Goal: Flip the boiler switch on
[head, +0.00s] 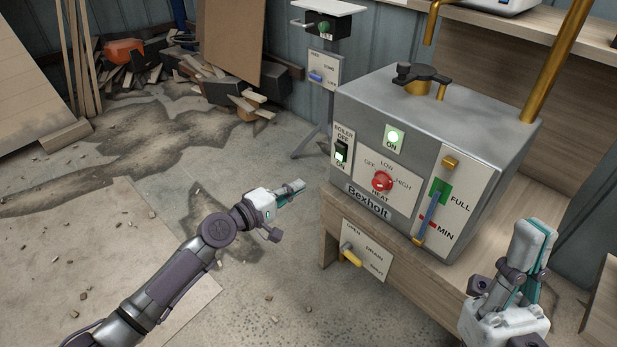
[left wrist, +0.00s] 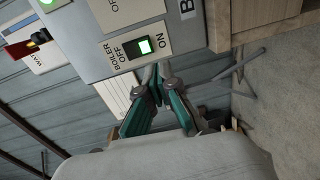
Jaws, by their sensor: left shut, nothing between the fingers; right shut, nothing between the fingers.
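The boiler (head: 440,110) is a grey metal box on a wooden bench. Its boiler switch (head: 341,152) is a rocker on a white plate at the left of the front face, with OFF above and ON below. The end by ON glows green, and the round ON lamp (head: 394,138) is lit green. My left gripper (head: 302,185) is shut and empty, left of the boiler and below the switch, apart from it. In the left wrist view the fingertips (left wrist: 153,72) are close below the switch (left wrist: 138,47). My right gripper (head: 537,230) is shut and empty, upright at the lower right.
A red heat knob (head: 382,181), a level gauge (head: 432,210) and a yellow drain lever (head: 351,256) are near the switch. A stand with a blue-handled lever plate (head: 323,70) stands behind. The stained floor around my left arm is mostly clear, with small debris.

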